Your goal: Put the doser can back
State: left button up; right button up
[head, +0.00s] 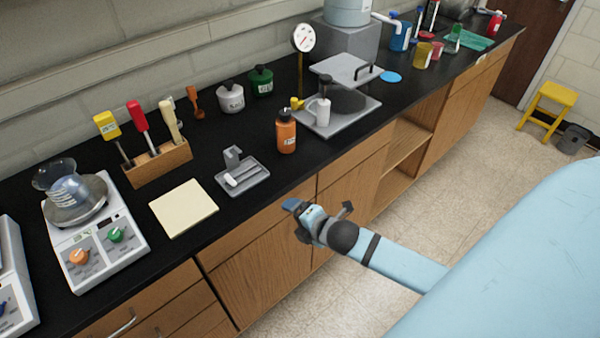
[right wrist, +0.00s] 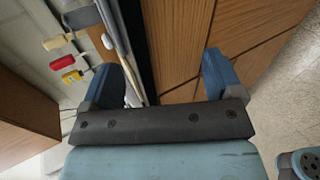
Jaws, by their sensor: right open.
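Two containers stand close together on the black counter, and I cannot tell for sure which is the doser can. One is an orange bottle (head: 286,135) with a dark cap, upright at the counter's front. My right gripper (head: 319,208) is open and empty, in front of the wooden cabinet doors and apart from both. In the right wrist view its blue fingers (right wrist: 172,78) are spread with nothing between them. My left gripper is not in view.
A grey tray (head: 258,184) with white pieces, a cream pad (head: 183,207), a wooden tool block (head: 158,166) and a scale with a beaker (head: 92,240) stand left. A white jar (head: 230,97) and green jar (head: 260,80) stand behind. An open cabinet shelf (head: 404,155) lies right.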

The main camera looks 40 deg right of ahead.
jog(key=s+a+f+m+y, duration=0.1)
jog(key=s+a+f+m, duration=0.2)
jog(key=s+a+m, duration=0.2)
jog(key=s+a+f+m+g, duration=0.1)
jog(key=s+a+f+m, duration=0.3)
jog(key=s+m, duration=0.5)
jog(key=a+m, duration=0.1)
jog(key=m, duration=0.2)
jog(key=shift+s+a+y, duration=0.3)
jog(key=shift+s+y, duration=0.05)
jog(key=shift+y, duration=0.05)
